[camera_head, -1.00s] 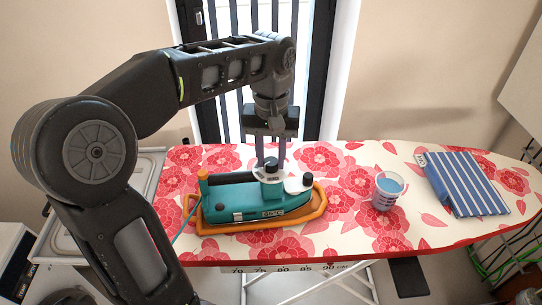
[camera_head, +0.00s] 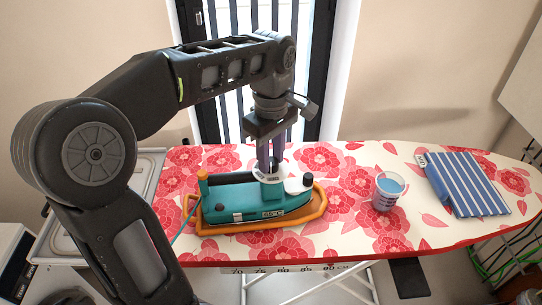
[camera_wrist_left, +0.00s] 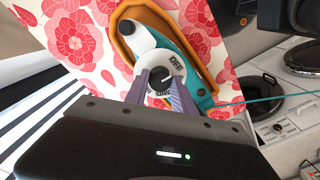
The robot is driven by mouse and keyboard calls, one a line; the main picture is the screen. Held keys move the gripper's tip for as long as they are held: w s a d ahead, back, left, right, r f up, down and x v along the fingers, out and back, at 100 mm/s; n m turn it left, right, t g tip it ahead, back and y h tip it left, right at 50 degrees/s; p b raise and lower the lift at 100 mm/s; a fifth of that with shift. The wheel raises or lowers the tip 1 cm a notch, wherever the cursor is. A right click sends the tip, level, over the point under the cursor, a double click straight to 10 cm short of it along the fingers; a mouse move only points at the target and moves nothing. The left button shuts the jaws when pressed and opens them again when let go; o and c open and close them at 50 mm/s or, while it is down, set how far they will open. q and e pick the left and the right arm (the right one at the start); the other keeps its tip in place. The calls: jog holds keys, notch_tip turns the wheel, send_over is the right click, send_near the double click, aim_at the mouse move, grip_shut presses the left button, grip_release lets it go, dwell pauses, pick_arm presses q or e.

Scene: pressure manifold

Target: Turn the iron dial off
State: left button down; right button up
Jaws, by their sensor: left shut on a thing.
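The teal iron (camera_head: 240,203) sits on an orange rest (camera_head: 310,219) on the ironing board and shows "65°C" on its side. Its dial (camera_wrist_left: 159,82) is dark with a light pointer line, inside a white ring (camera_wrist_left: 177,65) marked "OFF". In the left wrist view the pointer line aims up and right, toward the "OFF" lettering; exact alignment is hard to tell. My left gripper (camera_wrist_left: 160,86) points down from above, shut on the dial with one finger on each side. In the head view the fingers (camera_head: 270,152) hide most of the dial. My right gripper is not in view.
A cup of blue liquid (camera_head: 387,192) stands right of the iron. A folded blue striped cloth (camera_head: 463,183) lies farther right. The floral ironing board (camera_head: 345,235) has free room between these. A teal cord (camera_wrist_left: 262,99) runs from the iron.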

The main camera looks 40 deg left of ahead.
aim_at(271, 161)
pick_arm(q)
jog(key=shift+n, duration=0.8)
jog(key=c, duration=1.1)
grip_release()
jog(key=shift+o, duration=0.2)
notch_tip(271, 161, up, 6)
jog(key=p, duration=0.4)
jog(key=shift+r+p, duration=0.25)
jog(key=shift+p, duration=0.05)
jog(key=shift+r+p, duration=0.7)
jog(key=shift+f, duration=0.1)
